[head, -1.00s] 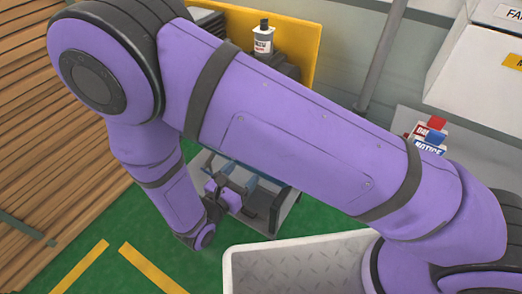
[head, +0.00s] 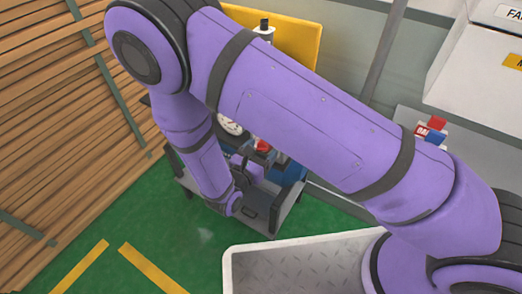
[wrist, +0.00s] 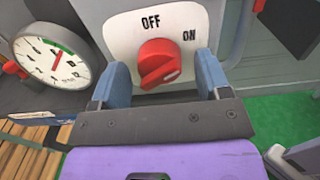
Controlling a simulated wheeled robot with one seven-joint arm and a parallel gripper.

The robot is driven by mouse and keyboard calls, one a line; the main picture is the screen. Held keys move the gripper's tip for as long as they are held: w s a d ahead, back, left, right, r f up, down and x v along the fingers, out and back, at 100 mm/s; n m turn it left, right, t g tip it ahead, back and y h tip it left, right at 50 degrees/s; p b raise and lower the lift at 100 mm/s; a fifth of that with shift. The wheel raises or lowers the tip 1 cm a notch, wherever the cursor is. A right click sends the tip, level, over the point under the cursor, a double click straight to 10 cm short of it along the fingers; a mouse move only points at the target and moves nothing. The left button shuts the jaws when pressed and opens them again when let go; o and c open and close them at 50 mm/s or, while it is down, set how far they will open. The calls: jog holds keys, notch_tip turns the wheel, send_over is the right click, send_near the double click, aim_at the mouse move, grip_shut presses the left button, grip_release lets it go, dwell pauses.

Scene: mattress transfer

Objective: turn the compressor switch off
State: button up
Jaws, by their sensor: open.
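The compressor switch is a red rotary knob (wrist: 158,62) on a white plate (wrist: 122,28) marked OFF at the top and ON at the upper right. Its raised bar slants from lower left to upper right, roughly in line with ON. My gripper (wrist: 162,68) is open, with one blue finger on each side of the knob; gaps show between the fingers and the knob. In the head view a bit of red, probably the knob, shows by my gripper (head: 258,160), partly hidden by my arm.
A round pressure gauge (wrist: 55,62) is left of the switch, with a small red part beside it. The compressor's dark cart (head: 262,215) stands on green floor. Wooden slats (head: 50,120) are at left. A light tray with a patterned metal floor (head: 235,250) is in front.

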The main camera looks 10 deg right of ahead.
jog(key=shift+c, duration=0.2)
jog(key=c, duration=0.9)
jog(key=shift+o, duration=0.2)
jog(key=shift+n, duration=0.3)
jog(key=n, duration=1.1)
jog(key=shift+d, duration=0.1)
jog(key=shift+n, duration=0.3)
jog(key=o, duration=0.9)
